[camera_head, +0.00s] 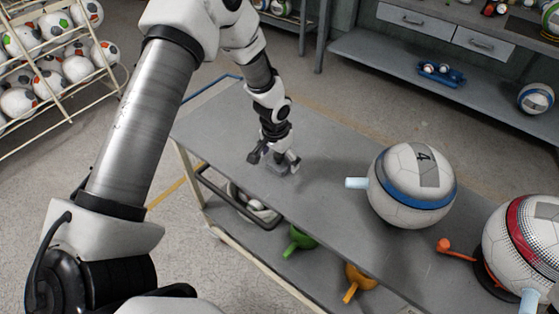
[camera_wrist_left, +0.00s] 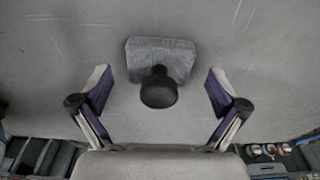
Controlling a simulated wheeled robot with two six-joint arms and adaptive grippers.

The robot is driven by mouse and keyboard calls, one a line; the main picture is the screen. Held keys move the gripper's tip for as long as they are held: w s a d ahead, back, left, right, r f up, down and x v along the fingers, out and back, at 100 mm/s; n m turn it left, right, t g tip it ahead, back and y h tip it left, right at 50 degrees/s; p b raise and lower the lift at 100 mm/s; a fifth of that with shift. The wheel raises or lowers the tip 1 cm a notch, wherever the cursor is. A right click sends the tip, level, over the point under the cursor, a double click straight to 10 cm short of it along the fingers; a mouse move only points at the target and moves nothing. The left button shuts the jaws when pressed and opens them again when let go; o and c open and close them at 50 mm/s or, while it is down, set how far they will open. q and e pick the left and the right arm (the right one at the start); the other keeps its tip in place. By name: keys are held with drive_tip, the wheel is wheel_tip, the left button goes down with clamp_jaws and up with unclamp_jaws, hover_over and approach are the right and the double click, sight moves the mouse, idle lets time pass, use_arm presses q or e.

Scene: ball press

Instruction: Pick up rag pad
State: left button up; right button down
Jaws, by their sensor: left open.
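The rag pad (camera_wrist_left: 177,55) is a grey square pad with a dark round knob on top. It lies on the grey cart top (camera_head: 325,200), near the cart's left end. My left gripper (camera_head: 275,163) points down over it in the head view, and the pad (camera_head: 284,171) shows partly between and below the fingers. In the left wrist view my left gripper (camera_wrist_left: 160,88) is open, with one finger on each side of the knob and a gap on both sides. The fingers do not touch the pad. My right gripper is not in view.
A white ball with a blue band (camera_head: 412,186) stands on the cart to the right, and another with a red band (camera_head: 525,245) beyond it. An orange tool (camera_head: 455,249) lies between them. Green (camera_head: 299,241) and orange (camera_head: 358,281) items sit on the lower shelf.

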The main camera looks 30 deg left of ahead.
use_arm(q)
drive_tip(key=shift+w+f, duration=0.1)
drive_tip(key=shift+f, duration=0.25)
drive_tip(key=shift+r, duration=0.15)
drive_tip(key=shift+c, duration=0.4)
drive_tip(key=shift+s+d, duration=0.1)
drive_tip(key=shift+s, duration=0.1)
drive_tip(key=c, duration=1.2)
drive_tip(key=shift+o, duration=0.2)
drive_tip(key=shift+r, duration=0.1)
